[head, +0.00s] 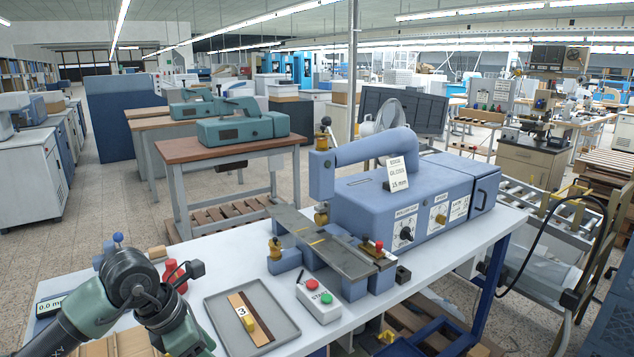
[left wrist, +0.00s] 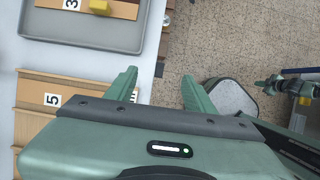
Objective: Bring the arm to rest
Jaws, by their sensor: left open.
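My left arm (head: 128,280) comes in at the lower left of the head view, bent over the near left of the white bench (head: 440,271). Its jaws are not visible there. In the left wrist view my left gripper (left wrist: 158,88) is open, its two green fingers apart with nothing between them. The fingers point over the bench edge, with speckled floor beyond. A grey tray (head: 215,310) holding a brown strip, a yellow block and a "3" label lies beside the arm; it also shows in the left wrist view (left wrist: 75,38).
A blue stamping press (head: 430,195) stands on the bench, with a white button box (head: 318,302) in front. Red-topped items (head: 175,275) stand close behind the arm. A wooden rack with a "5" label (left wrist: 60,88) lies near the gripper. Open floor (left wrist: 225,45) lies off the bench.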

